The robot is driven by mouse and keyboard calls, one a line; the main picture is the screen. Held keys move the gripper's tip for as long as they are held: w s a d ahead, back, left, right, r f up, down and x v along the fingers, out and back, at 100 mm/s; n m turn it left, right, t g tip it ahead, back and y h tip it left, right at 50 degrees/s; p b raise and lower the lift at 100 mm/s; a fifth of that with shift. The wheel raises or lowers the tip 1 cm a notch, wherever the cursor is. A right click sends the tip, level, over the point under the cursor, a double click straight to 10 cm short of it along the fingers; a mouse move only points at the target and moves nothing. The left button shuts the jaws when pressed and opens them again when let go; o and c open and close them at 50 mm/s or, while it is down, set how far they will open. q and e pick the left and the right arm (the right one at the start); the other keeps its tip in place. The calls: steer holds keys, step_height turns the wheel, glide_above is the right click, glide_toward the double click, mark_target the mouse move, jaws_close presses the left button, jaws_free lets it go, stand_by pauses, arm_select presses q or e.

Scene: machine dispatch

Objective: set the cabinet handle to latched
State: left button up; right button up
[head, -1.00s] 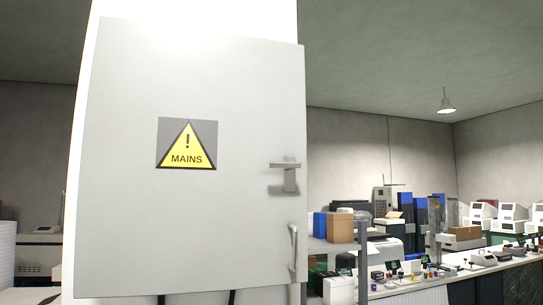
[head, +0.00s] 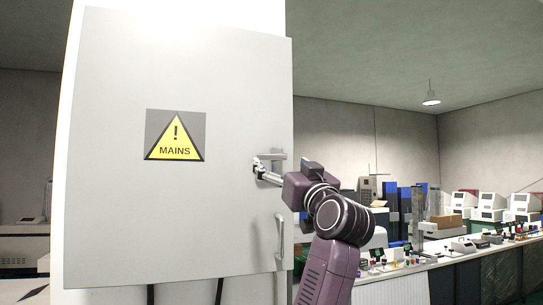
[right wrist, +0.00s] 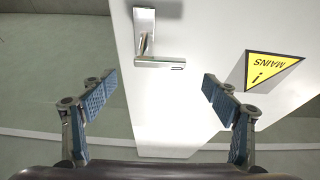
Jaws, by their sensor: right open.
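The cabinet handle (head: 278,157) is a silver lever on the grey cabinet door (head: 180,230), near its right edge. The lever lies level, across the top of an upright plate. The handle shows upside down in the right wrist view (right wrist: 160,62), ahead of and between the fingers. My right gripper (head: 259,167) is at the handle and partly covers it in the head view. Its fingers are spread wide in the right wrist view (right wrist: 160,81), with nothing held between them. My left gripper is not in view.
A fixed pull bar (head: 280,237) sits below the handle on the door. A yellow MAINS sign (head: 175,138) is to the left. A bench (head: 400,285) with several devices stands at the right behind my arm.

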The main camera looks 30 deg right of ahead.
mark_target(272, 157)
steer(key=p+x, duration=0.4)
steer(key=x, duration=0.3)
steer(key=shift+w+d, duration=0.2)
steer(key=shift+w, duration=0.25)
